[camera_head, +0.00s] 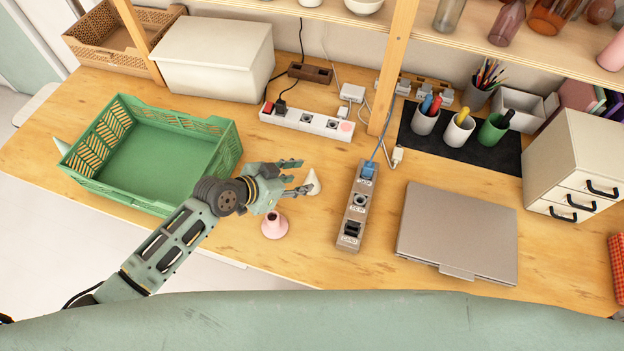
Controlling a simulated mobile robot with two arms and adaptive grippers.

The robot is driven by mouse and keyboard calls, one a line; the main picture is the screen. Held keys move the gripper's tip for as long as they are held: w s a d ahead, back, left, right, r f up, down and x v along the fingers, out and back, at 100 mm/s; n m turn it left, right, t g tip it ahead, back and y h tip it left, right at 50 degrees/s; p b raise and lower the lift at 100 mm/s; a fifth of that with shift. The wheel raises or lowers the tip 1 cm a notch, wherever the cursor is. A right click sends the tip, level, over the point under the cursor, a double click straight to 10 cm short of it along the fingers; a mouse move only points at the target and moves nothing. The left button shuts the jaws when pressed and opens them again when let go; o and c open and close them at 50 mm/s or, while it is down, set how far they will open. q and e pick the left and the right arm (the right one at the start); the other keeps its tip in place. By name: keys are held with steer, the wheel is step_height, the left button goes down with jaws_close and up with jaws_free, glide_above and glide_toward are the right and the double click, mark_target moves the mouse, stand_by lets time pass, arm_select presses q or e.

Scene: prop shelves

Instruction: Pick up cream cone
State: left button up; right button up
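A small cream cone (314,183) stands on the wooden table, right of the green crate and left of the grey power strip. My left gripper (301,177) reaches in from the left with its fingers spread apart. Its fingertips are just left of the cone, and the lower fingertip overlaps the cone's left edge in the picture. I cannot tell whether they touch. My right gripper is not in view.
A green crate (225,150) is at left. A grey power strip (355,207) and a closed laptop (458,232) lie to the right. A white power strip (306,121) lies behind.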

mark_target(309, 178)
arm_select(q)
steer(key=x, duration=0.3)
steer(key=shift+w+d+f+p, duration=0.15)
steer(key=shift+w+p, duration=0.05)
steer(key=shift+p, duration=0.15)
steer(key=shift+w+d+f, duration=0.15)
steer(key=shift+f, duration=0.1)
steer(key=c, duration=0.7)
jaws_close()
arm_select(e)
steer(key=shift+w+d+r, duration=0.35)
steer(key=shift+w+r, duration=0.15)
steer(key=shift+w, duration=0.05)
